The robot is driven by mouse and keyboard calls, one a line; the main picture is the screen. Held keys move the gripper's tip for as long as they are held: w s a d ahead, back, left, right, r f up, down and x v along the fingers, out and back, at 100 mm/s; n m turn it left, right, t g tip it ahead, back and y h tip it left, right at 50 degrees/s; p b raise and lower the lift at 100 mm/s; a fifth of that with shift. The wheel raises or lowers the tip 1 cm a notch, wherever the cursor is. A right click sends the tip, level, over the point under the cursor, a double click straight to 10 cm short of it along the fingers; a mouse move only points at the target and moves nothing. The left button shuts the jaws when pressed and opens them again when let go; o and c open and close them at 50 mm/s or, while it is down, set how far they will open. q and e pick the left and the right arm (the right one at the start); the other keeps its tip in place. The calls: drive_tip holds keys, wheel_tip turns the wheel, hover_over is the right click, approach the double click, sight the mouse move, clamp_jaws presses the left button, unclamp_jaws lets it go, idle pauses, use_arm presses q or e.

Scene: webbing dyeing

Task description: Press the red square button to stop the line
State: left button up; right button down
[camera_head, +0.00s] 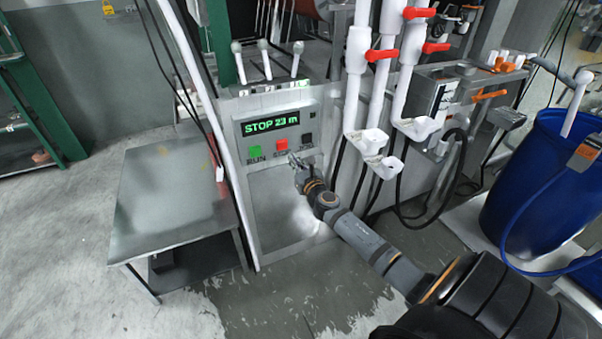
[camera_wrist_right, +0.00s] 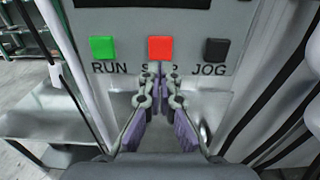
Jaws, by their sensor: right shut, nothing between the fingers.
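The red square button (camera_head: 281,145) sits on the grey control panel (camera_head: 272,213), between the green RUN button (camera_head: 255,152) and the black JOG button (camera_head: 307,139). The display (camera_head: 270,123) above reads "STOP 23 m" in green. My right gripper (camera_head: 294,158) is shut and empty, just below and in front of the red button. In the right wrist view the red button (camera_wrist_right: 161,48) shows fully, and the fingertips (camera_wrist_right: 159,70) overlap the STOP label under it. I cannot tell whether they touch the panel. My left gripper is not in view.
A metal table (camera_head: 165,195) stands left of the panel. White pipes with red valve handles (camera_head: 381,54) and black hoses are close on the right. A blue barrel (camera_head: 540,185) stands at far right. Three levers (camera_head: 265,58) rise above the panel.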

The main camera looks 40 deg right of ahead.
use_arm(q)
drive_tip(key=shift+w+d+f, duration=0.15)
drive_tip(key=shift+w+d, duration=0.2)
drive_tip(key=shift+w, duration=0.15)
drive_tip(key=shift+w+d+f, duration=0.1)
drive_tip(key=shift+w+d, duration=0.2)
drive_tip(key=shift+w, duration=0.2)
use_arm(e)
drive_tip(key=v, duration=0.5)
drive_tip(key=shift+f, duration=0.1)
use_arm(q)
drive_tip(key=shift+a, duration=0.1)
use_arm(e)
drive_tip(key=shift+f, duration=0.1)
